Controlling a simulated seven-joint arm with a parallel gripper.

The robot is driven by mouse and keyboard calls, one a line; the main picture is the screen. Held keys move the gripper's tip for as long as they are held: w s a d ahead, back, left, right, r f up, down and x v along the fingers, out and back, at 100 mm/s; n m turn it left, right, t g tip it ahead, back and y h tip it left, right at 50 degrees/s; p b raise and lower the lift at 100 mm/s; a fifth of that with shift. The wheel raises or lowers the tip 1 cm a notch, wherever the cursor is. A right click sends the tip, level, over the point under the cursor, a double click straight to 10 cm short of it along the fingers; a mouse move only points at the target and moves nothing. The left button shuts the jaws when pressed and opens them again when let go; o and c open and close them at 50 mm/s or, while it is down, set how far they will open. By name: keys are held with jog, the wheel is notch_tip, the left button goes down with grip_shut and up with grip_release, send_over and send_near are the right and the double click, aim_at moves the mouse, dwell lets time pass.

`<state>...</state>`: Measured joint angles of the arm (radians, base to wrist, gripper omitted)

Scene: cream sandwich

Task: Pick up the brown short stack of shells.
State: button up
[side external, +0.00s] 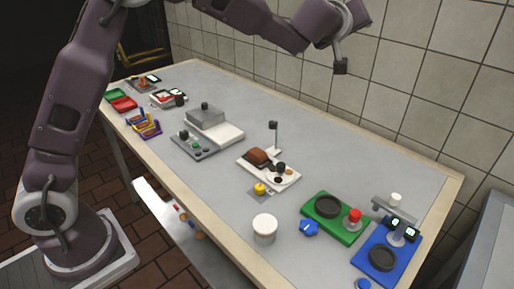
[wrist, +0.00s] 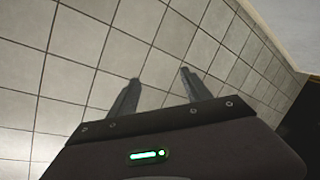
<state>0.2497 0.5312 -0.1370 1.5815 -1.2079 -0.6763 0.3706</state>
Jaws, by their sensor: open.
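A brown rounded block, which looks like the short stack of shells (side external: 257,156), lies on the left part of a white tray (side external: 283,180) in the middle of the table; single shells cannot be made out. Dark round pieces sit beside it on the tray. My gripper (side external: 340,67) is high above the table's far side, near the tiled wall, well up and to the right of the brown stack. In the wrist view my gripper (wrist: 160,75) shows two fingers apart with nothing between them, facing the wall tiles. The stack is not in the wrist view.
A thin post with a dark top (side external: 273,128) stands behind the tray. A grey machine (side external: 207,118) is to the left. The table's far strip is clear.

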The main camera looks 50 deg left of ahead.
notch_tip(320, 180, down, 10)
jog(key=w+a+n+g+y, duration=0.2)
jog(key=a+n+g+y, duration=0.1)
jog(key=y, duration=0.1)
jog(key=n+g+y, duration=0.5)
jog(key=g+y, duration=0.1)
jog(key=g, duration=0.6)
send_near(257, 152)
jog(key=shift+s+a+f, duration=0.1)
jog(key=shift+a, duration=0.4)
jog(key=x, duration=0.5)
jog(key=shift+a+f, duration=0.15)
jog(key=shift+a, duration=0.15)
jog(key=shift+a+f, duration=0.2)
jog(key=shift+a, duration=0.2)
jog(key=shift+h, duration=0.3)
grip_shut()
jog(key=shift+r, duration=0.1)
